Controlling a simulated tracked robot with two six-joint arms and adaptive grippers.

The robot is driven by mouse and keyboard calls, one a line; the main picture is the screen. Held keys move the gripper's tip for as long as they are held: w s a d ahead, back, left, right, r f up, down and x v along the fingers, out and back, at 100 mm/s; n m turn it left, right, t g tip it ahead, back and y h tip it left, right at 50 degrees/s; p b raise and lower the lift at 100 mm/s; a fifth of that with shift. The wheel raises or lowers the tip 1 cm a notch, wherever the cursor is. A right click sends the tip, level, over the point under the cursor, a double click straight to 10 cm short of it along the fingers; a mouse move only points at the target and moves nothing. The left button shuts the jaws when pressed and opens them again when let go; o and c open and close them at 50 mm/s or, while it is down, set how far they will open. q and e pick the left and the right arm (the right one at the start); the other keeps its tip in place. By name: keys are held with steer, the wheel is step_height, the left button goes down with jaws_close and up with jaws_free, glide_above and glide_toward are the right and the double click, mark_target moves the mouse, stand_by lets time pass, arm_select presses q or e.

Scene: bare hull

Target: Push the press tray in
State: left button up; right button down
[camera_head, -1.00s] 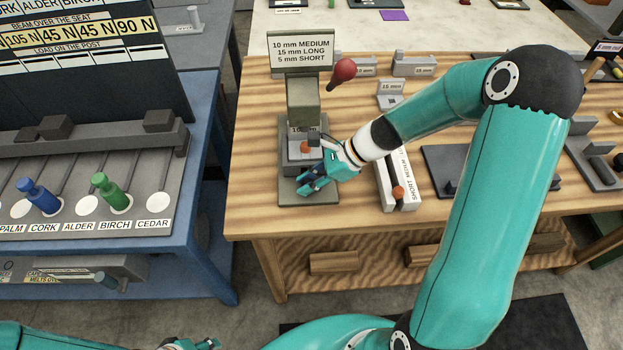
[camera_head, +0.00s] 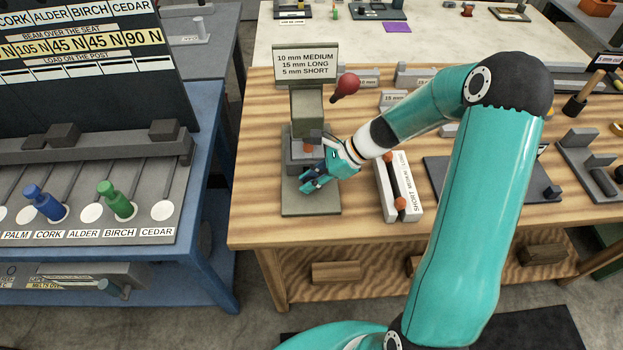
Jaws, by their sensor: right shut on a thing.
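The press (camera_head: 308,108) stands on the wooden bench, with a post, a base plate (camera_head: 316,206) and a sign on top. Its grey tray (camera_head: 297,160) sits low at the front of the post, with an orange piece (camera_head: 309,147) on it. My right gripper (camera_head: 312,181) is at the tray's front, above the base plate, with its fingers closed. It appears shut on the tray's front part, which the fingers hide. My left gripper is out of view.
A red-knobbed lever (camera_head: 346,86) sticks out right of the post. A white "SHORT MEDIUM" gauge (camera_head: 412,196) lies right of my gripper. A dark plate (camera_head: 450,178) lies farther right. The blue stand (camera_head: 205,195) is at left, across a gap.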

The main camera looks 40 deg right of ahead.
steer(key=c, duration=1.3)
jaws_free()
steer(key=shift+w+d+r, duration=0.1)
steer(key=shift+w+d, duration=0.05)
steer(key=shift+w, duration=0.05)
steer(key=v, duration=1.2)
steer(key=shift+s, duration=0.1)
